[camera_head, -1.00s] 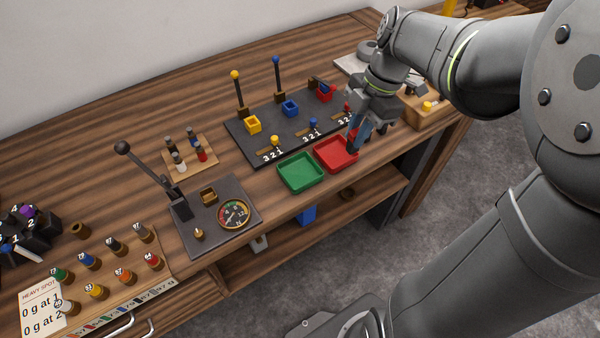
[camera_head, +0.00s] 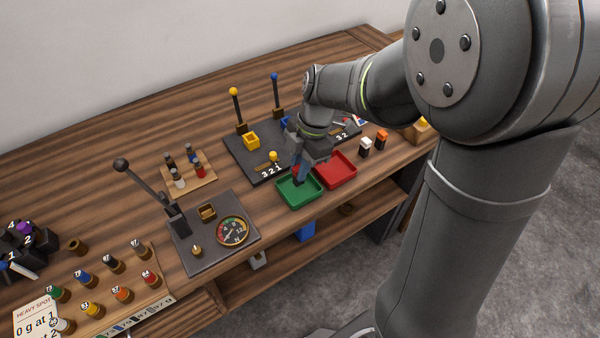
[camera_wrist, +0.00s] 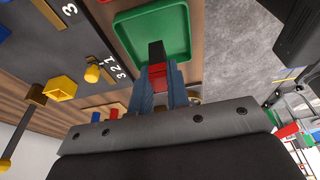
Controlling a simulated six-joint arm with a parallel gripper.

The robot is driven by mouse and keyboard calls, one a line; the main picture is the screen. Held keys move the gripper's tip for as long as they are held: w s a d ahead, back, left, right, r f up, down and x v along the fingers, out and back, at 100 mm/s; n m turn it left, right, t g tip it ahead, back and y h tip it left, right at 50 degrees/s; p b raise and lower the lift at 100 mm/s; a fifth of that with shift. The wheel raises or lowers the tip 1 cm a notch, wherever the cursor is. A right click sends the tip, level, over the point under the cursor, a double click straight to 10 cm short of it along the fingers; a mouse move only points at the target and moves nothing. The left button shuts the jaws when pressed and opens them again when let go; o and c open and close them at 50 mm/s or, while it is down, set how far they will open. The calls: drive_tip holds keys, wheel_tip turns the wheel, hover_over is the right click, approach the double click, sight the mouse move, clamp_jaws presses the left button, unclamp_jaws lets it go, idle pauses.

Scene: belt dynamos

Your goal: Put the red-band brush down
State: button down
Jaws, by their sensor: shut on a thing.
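My gripper (camera_head: 298,168) is over the green tray (camera_head: 291,199) on the table's front part, its fingers pointing down. In the wrist view, my gripper (camera_wrist: 158,78) is shut on the red-band brush (camera_wrist: 157,50), a dark block with a red band between the two blue-grey fingers. The brush's dark end points toward the green tray (camera_wrist: 180,25) and overlaps its floor in that view. I cannot tell whether it touches the tray. The red tray (camera_head: 345,170) stands just right of the green one.
A dark board with levers and yellow (camera_head: 251,141) and blue cups lies behind the trays. A white-topped block (camera_head: 365,148) and an orange-topped block (camera_head: 382,140) stand right of the red tray. A gauge plate (camera_head: 213,236) with a lever is at left.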

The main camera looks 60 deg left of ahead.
drive_tip(key=shift+f, duration=1.35)
drive_tip(key=shift+f, duration=0.15)
drive_tip(key=c, duration=1.4)
unclamp_jaws()
drive_tip(key=v, duration=1.2)
drive_tip(key=x, duration=1.2)
drive_tip(key=shift+r, duration=2.05)
